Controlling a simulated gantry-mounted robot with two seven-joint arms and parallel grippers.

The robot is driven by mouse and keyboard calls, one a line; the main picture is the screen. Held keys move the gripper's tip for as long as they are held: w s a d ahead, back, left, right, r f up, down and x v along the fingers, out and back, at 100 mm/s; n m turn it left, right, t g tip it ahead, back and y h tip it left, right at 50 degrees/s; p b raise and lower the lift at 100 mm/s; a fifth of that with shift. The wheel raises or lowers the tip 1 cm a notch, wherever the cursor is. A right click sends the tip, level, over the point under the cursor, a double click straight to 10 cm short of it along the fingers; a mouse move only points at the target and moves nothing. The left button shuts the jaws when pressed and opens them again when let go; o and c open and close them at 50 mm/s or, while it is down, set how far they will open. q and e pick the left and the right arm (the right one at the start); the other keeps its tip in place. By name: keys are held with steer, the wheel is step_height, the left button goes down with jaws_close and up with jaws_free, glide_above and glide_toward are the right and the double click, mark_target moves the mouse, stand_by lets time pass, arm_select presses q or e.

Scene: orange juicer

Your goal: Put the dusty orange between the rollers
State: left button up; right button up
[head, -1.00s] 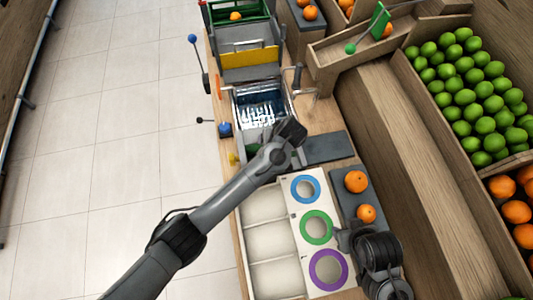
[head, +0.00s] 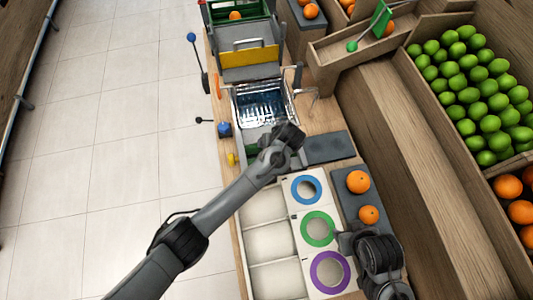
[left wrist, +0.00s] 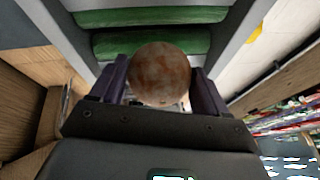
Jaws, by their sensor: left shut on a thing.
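In the left wrist view the dusty orange (left wrist: 160,75), brown and mottled, sits between the two dark purple fingers of my left gripper (left wrist: 162,88), which is shut on it. Two green rollers (left wrist: 150,17) lie beyond it between grey walls, and the orange overlaps the nearer one in the picture. I cannot tell whether they touch. In the head view my left gripper (head: 285,137) is over the near end of the juicer and hides the orange. My right gripper (head: 346,240) is beside the ringed board; its fingers are too unclear to read.
A shiny tray (head: 262,103) lies just beyond the left gripper. A white board (head: 297,220) with blue, green and purple rings is nearer, beside pale bins (head: 268,240). Two oranges (head: 358,182) rest on a grey pad. A crate of limes (head: 480,90) stands at right.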

arm_select(q)
step_height(320, 180, down, 2)
steer(key=shift+w+b, duration=0.1)
steer(key=shift+b, duration=0.4)
arm_select(e)
steer(key=shift+f, duration=0.65)
arm_select(q)
steer(key=shift+f, duration=0.5)
steer(key=o, duration=1.1)
steer(key=shift+o, duration=0.2)
